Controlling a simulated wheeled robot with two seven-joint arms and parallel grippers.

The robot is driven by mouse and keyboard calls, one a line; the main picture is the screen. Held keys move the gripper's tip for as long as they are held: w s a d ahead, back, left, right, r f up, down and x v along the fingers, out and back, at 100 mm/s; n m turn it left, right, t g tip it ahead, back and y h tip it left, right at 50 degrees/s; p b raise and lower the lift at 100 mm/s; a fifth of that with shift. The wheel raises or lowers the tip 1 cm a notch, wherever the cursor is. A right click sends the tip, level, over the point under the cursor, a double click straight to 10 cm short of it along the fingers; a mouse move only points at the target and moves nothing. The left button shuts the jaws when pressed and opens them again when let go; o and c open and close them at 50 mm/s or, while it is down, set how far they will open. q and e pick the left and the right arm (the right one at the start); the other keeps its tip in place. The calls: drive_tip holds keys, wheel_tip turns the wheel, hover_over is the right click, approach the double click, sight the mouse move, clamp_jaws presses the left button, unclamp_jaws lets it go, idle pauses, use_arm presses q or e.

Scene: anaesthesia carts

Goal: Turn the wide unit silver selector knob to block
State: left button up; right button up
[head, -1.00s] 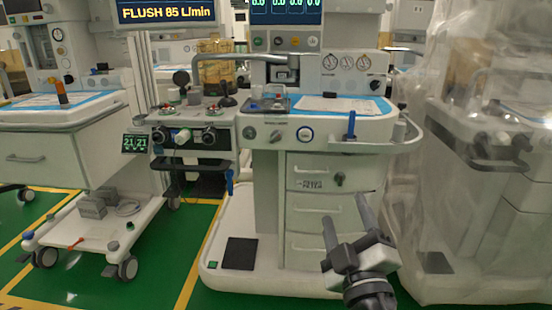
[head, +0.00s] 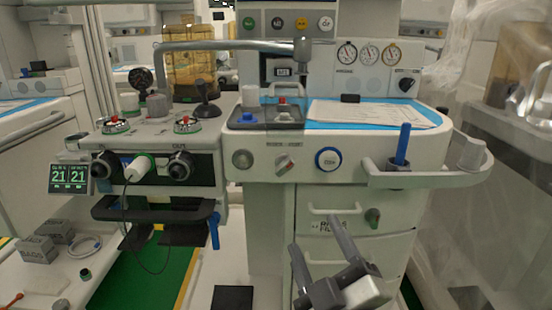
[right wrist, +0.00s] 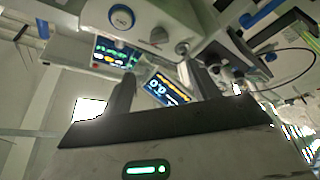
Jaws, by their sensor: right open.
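The silver selector knob (head: 286,164) is on the front panel of the wide unit (head: 262,140), between a plain grey knob (head: 243,159) and a blue-ringed dial (head: 328,159). Its pale grip bar looks tilted; the lettering by it is too small to read. It also shows in the right wrist view (right wrist: 158,35), beyond my fingers. My right gripper (head: 313,232) is open and empty, below the panel in the head view and apart from the knob. It also shows in the right wrist view (right wrist: 160,70). My left gripper is out of view.
A rail and shelf (head: 425,178) with a blue stick-like item (head: 403,145) project at the right. Drawers (head: 340,215) with handles lie under the panel. A block with black knobs and hoses (head: 160,165) stands at the left. The space directly before the panel looks clear.

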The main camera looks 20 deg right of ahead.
sight(286, 170)
drive_tip(key=p+x, duration=0.1)
drive_tip(key=x, duration=1.4)
drive_tip(key=shift+w+r+p, duration=0.15)
drive_tip(key=shift+w+p, duration=0.05)
drive_tip(key=shift+p, duration=0.2)
drive_tip(key=c, duration=1)
